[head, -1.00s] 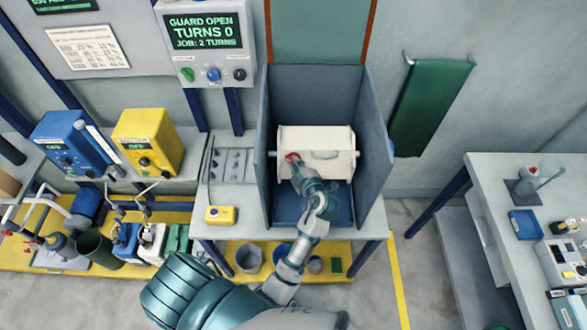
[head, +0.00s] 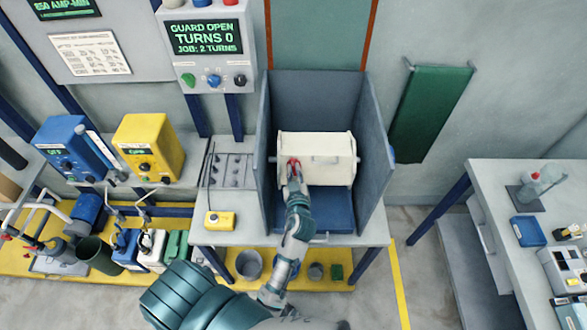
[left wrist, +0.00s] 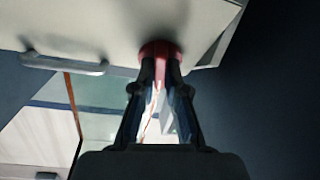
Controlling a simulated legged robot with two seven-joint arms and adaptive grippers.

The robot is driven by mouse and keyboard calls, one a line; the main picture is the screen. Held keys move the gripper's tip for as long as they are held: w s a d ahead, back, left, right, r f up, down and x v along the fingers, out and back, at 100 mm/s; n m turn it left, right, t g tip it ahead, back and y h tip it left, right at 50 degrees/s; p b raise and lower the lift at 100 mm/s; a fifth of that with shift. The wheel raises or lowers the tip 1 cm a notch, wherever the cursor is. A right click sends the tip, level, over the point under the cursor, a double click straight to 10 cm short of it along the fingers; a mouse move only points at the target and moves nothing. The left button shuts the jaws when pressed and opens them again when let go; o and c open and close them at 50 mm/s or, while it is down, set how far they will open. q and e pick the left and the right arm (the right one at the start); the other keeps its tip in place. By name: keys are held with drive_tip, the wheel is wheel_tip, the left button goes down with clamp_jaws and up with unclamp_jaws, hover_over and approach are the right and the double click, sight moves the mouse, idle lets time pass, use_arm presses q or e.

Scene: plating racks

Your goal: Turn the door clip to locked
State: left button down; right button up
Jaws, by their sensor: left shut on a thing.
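The door clip is a red knob (head: 293,163) on the left part of the front of a cream barrel (head: 334,145). It also shows in the left wrist view (left wrist: 160,48), with a narrow part running down between my fingers. My left gripper (head: 294,174) is at the clip, shut on it; in the left wrist view the two fingers (left wrist: 160,75) flank the red part closely. A metal handle (left wrist: 62,64) sits on the same cream face, apart from the gripper. My right gripper is not in view.
The barrel sits between grey side walls (head: 374,155) above a blue tray (head: 335,208). A display box (head: 206,40) reads "GUARD OPEN, TURNS 0, JOB: 2 TURNS". A yellow box (head: 220,221) stands on the bench at left. A side table (head: 480,190) stands at right.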

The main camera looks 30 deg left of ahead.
use_arm(q)
drive_tip(key=shift+f+m+t+h+p, duration=0.15)
drive_tip(key=shift+m+t+h+p, duration=0.45)
drive_tip(key=shift+m, duration=1.2)
drive_tip(key=shift+s, duration=0.1)
drive_tip(key=c, duration=1.2)
unclamp_jaws()
drive_tip(key=shift+d, duration=0.1)
drive_tip(key=v, duration=0.7)
drive_tip(key=shift+s+d, duration=0.2)
drive_tip(key=shift+d, duration=0.05)
drive_tip(key=shift+a, duration=0.1)
